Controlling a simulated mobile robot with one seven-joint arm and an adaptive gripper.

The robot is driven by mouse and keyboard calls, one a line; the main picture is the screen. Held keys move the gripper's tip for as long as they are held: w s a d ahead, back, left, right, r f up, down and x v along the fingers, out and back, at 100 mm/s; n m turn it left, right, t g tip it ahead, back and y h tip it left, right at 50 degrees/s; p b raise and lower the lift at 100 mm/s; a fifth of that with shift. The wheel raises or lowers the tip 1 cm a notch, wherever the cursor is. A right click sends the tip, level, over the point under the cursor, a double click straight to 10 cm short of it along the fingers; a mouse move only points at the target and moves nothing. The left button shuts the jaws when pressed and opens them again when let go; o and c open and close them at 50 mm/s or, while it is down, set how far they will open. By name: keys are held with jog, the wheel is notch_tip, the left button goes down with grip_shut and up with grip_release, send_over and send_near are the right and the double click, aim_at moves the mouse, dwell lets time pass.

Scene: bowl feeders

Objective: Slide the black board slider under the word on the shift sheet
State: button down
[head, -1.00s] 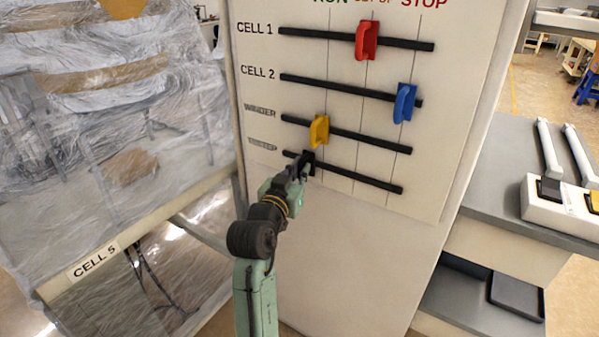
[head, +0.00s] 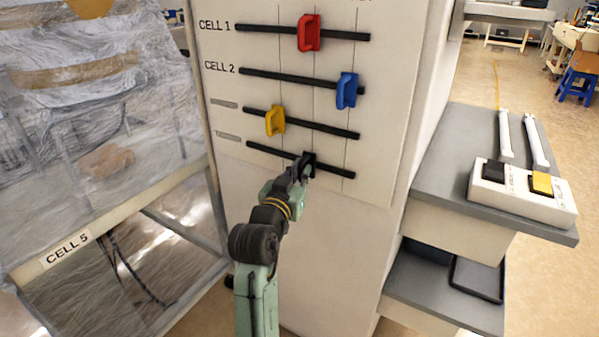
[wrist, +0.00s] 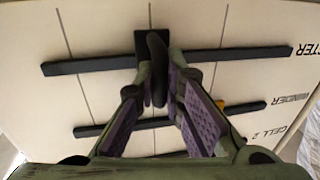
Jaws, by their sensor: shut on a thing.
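The black slider (head: 309,158) sits on the lowest rail (head: 270,150) of the white board (head: 290,215), at the middle of three thin vertical lines. My gripper (head: 302,170) is at it, with its fingers shut around its handle. In the wrist view the black slider (wrist: 153,45) shows between my gripper's fingers (wrist: 160,80), on the middle line; the fingers hide part of it. The rail's label reads "TESTER" in part there. The column words at the board's top are out of the current head view. I cannot make out a shift sheet.
A red slider (head: 308,33), a blue slider (head: 346,91) and a yellow slider (head: 274,121) sit on the rails above. Left stands a plastic-wrapped machine (head: 110,110) marked "CELL 5". Right is a grey bench (head: 445,170) with a switch box (head: 515,195).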

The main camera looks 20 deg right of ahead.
jog(key=c, duration=1.7)
grip_release()
jog(key=shift+o, duration=0.2)
jog(key=v, duration=1.2)
